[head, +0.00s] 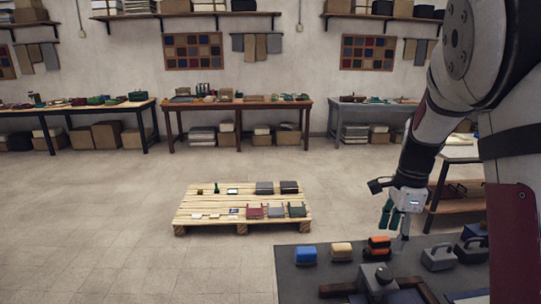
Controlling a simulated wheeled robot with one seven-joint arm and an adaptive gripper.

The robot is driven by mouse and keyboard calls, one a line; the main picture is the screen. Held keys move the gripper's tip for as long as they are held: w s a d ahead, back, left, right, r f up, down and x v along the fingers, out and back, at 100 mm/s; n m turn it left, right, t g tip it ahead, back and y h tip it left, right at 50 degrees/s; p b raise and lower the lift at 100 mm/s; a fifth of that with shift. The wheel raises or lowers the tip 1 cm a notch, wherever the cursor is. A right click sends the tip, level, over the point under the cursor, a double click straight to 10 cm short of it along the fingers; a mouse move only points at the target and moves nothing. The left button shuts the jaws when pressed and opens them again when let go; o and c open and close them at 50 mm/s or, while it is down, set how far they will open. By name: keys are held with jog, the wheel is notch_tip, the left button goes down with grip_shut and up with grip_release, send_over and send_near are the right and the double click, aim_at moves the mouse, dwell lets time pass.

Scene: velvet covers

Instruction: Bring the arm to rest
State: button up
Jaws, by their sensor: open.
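My arm comes down from the upper right of the head view. My gripper (394,222) hangs at its end, with fingers pointing down, above the far part of a dark table (295,284). The fingers are apart. I see nothing held between them. An orange and black block pair (378,246) is on the table just below and left of the fingertips. A tan block (341,251) and a blue block (306,255) lie further left. I cannot tell the exact gap between fingers and table.
Grey handled things (438,257) stand on the table right of the gripper. A wooden pallet (185,216) with small items is on the floor beyond. Workbenches (240,103) line the back wall. The floor at left is clear.

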jog(key=s+a+r+n+t+y, duration=0.1)
jog(key=s+a+r+n+t, duration=0.1)
jog(key=s+a+r+n, duration=0.9)
jog(key=s+a+n+t+h, duration=0.1)
jog(key=s+n+t, duration=0.1)
jog(key=s+n, duration=0.7)
jog(key=s, duration=0.4)
jog(key=shift+s+a+t, duration=0.3)
jog(key=shift+s+a, duration=0.05)
